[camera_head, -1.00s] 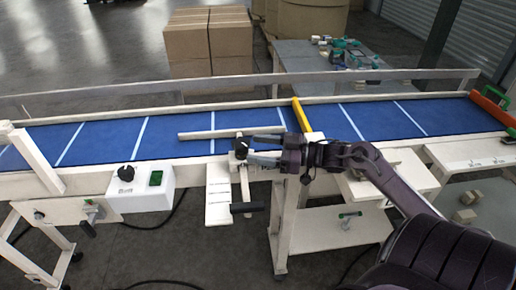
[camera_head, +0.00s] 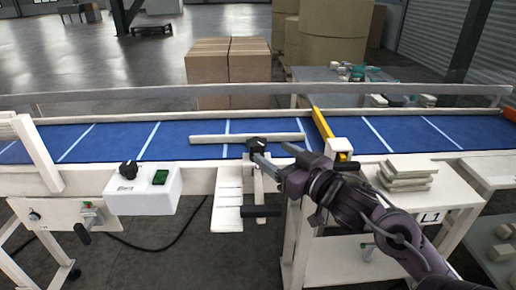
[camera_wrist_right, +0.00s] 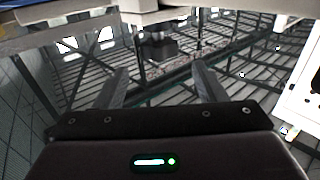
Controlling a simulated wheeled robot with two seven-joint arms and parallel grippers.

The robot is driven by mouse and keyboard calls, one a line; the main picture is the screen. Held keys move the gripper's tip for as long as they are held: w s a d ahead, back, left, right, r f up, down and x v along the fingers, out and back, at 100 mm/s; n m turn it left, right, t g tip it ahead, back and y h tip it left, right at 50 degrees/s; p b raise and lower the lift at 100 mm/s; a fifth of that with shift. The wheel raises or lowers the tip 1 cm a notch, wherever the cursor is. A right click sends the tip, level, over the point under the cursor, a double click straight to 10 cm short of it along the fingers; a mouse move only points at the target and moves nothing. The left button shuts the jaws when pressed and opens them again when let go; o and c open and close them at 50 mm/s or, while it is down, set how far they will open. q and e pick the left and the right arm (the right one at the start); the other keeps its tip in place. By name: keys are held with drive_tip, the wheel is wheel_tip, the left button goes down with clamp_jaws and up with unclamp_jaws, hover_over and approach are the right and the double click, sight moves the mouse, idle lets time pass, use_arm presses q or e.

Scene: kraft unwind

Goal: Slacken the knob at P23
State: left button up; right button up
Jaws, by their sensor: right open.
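A black knob (camera_head: 257,146) sits on top of a clamp post at the near rail of the blue conveyor, beside a long pale guide bar (camera_head: 248,138). No P23 label is readable on it. My right gripper (camera_head: 271,153) is open, its grey fingers pointing left close to the right side of this knob; contact cannot be told. In the right wrist view, the open fingers (camera_wrist_right: 160,82) point toward a dark knob-like part (camera_wrist_right: 157,46), which shows beyond and between them. Nothing is held. My left gripper is not in view.
A black-handled lever (camera_head: 261,211) hangs below the post beside a slotted white plate (camera_head: 228,200). A white control box (camera_head: 145,190) with another black knob (camera_head: 128,170) stands left. A yellow bar (camera_head: 321,124) crosses the belt at right. Pale slabs (camera_head: 408,170) lie stacked right.

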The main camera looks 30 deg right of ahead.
sight(264, 147)
drive_tip(key=w, duration=0.5)
drive_tip(key=shift+w+a, duration=0.2)
drive_tip(key=shift+a, duration=0.05)
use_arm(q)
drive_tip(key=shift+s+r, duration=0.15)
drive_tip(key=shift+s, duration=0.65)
use_arm(e)
drive_tip(key=shift+w+f, duration=0.1)
drive_tip(key=shift+w, duration=0.6)
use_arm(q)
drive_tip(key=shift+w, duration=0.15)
